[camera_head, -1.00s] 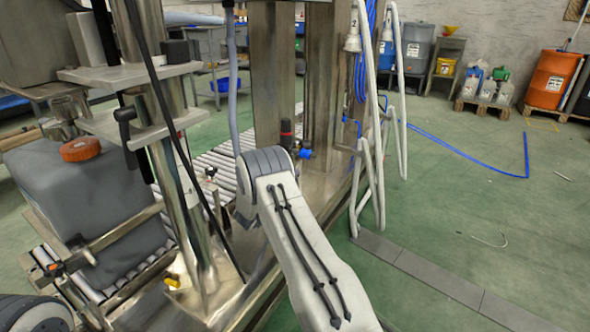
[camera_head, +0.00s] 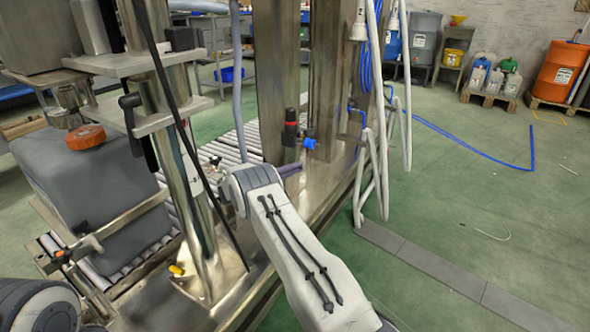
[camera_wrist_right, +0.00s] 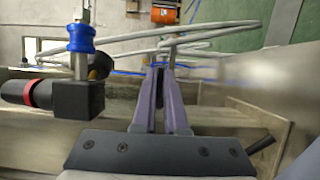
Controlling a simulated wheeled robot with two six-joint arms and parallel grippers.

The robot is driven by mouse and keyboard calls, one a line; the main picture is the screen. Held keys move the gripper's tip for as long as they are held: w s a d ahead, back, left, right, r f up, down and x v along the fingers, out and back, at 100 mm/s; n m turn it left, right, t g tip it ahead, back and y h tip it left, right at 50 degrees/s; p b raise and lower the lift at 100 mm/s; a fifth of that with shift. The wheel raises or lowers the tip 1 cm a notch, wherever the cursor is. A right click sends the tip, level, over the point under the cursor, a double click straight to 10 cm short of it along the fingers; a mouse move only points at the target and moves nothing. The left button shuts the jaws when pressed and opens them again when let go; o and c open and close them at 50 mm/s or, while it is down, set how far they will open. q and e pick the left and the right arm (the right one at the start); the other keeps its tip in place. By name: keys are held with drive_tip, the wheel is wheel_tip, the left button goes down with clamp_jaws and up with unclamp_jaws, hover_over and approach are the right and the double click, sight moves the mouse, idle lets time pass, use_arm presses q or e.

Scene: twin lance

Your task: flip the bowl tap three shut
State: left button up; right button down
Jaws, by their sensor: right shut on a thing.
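A fitting with a red-and-black body (camera_head: 290,128) and a blue side part (camera_head: 309,143) stands on the steel post. In the right wrist view, at left, are its likely black block (camera_wrist_right: 76,98), blue connector (camera_wrist_right: 81,38) and red-banded black cylinder (camera_wrist_right: 38,94). I cannot tell which part is bowl tap three. My right gripper (camera_head: 294,168) is just below the fitting, its purple fingers partly hidden by my wrist. In the wrist view its fingers (camera_wrist_right: 163,80) are close together on a narrow dark piece, beside the block and apart from it. My left gripper is out of view.
A grey jerrycan (camera_head: 85,195) with an orange cap stands on the roller conveyor at left. A steel column (camera_head: 190,210) rises beside it. White tube stands (camera_head: 383,170) are right of the post. Green floor (camera_head: 470,200) is open at right.

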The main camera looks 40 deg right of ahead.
drive_tip(key=c, duration=1)
unclamp_jaws()
drive_tip(key=shift+o, duration=0.2)
drive_tip(key=shift+d+r+n+t, duration=0.1)
drive_tip(key=shift+d+n+t, duration=0.05)
drive_tip(key=shift+n+t, duration=0.3)
